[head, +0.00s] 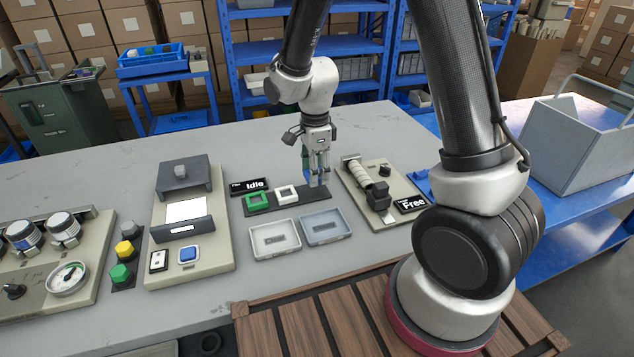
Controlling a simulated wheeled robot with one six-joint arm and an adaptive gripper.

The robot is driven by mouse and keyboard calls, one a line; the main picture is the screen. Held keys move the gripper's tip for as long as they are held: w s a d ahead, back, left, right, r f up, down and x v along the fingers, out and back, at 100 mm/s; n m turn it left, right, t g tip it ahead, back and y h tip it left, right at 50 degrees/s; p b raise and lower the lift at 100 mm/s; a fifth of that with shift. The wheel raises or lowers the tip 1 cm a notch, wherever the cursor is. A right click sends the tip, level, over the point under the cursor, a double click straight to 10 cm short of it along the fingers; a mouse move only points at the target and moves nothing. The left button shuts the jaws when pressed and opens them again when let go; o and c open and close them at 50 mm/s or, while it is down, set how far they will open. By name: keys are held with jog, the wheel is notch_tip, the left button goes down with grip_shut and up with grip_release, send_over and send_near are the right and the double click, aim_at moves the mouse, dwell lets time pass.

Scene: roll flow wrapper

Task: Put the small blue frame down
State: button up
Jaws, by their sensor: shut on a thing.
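My gripper (319,182) points down over the right end of a dark strip (262,208). It is shut on the small blue frame, of which only a bluish bit shows among the fingers. I cannot tell whether the frame touches the strip. A green frame (257,202) and a white frame (286,194) sit on the strip to the left of my gripper.
Two shallow trays, a pale one (274,254) and a blue-grey one (325,239), lie in front of the strip. A beige machine with a roller (366,186) stands close on the right. A press-like machine (184,222) stands on the left. A sign reading Idle (249,186) is behind the strip.

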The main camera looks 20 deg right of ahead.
aim_at(315, 191)
jog(key=shift+f, duration=1.95)
jog(key=shift+f, duration=0.15)
jog(key=o, duration=0.9)
notch_tip(315, 191, up, 12)
jog(key=r, duration=0.1)
jog(key=s+d+r+n+t, duration=0.2)
jog(key=s+d+r+n, duration=0.65)
jog(key=r, duration=0.25)
jog(key=shift+s+d+r+n+t, duration=0.35)
jog(key=shift+s+d+r+n, duration=0.55)
jog(key=shift+s+n, duration=0.95)
jog(key=shift+s+d+r+n+t, duration=0.5)
jog(key=shift+s+d+n, duration=0.75)
jog(key=shift+s, duration=1.05)
jog(key=shift+s+d+r+n+t, duration=0.25)
jog(key=shift+s+d+r+n, duration=0.7)
jog(key=shift+s+n, duration=0.95)
